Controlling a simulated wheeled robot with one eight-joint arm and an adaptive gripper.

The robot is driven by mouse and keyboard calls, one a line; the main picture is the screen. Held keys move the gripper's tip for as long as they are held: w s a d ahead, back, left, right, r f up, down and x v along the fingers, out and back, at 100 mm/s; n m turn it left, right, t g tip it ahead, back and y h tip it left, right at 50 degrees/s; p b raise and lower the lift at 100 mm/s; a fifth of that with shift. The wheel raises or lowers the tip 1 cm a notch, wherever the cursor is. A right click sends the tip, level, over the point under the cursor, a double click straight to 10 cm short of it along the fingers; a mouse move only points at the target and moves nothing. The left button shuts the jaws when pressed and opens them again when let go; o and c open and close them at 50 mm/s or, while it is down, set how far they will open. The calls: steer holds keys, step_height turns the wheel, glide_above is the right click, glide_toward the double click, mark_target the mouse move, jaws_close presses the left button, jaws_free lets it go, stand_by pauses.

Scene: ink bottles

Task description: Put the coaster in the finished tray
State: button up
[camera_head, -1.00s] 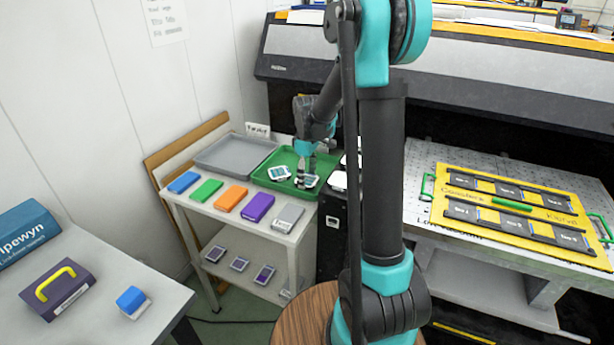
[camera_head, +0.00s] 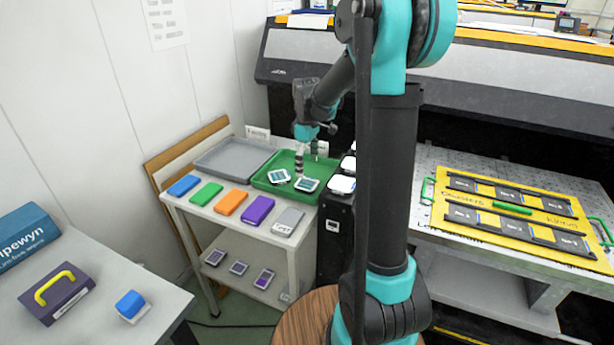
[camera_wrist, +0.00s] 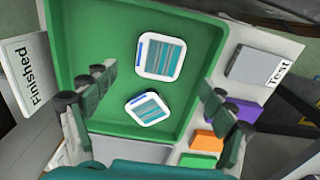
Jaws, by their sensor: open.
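The green finished tray (camera_head: 262,180) lies on the small white table, its white "Finished" sign (camera_wrist: 28,72) beside it in the wrist view. Two white-rimmed coasters with teal striped faces lie flat and apart on its floor: a left coaster (camera_head: 279,176) and a right coaster (camera_head: 307,185) in the head view. In the wrist view, one coaster (camera_wrist: 162,57) lies near the middle and another coaster (camera_wrist: 149,108) lies below it. My gripper (camera_head: 307,157) is above the tray, open and empty; its two fingers (camera_wrist: 160,88) stand wide apart in the wrist view, clear of both coasters.
A grey tray (camera_head: 205,158) lies left of the green one. Blue, green, orange, purple and grey blocks (camera_head: 258,209) line the table's front edge. White-topped pieces (camera_head: 341,185) stand on a black unit at the right. Several coaster-like pieces (camera_head: 264,278) lie on the lower shelf.

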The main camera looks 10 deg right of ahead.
step_height(320, 180, up, 6)
steer(key=shift+f, duration=0.1)
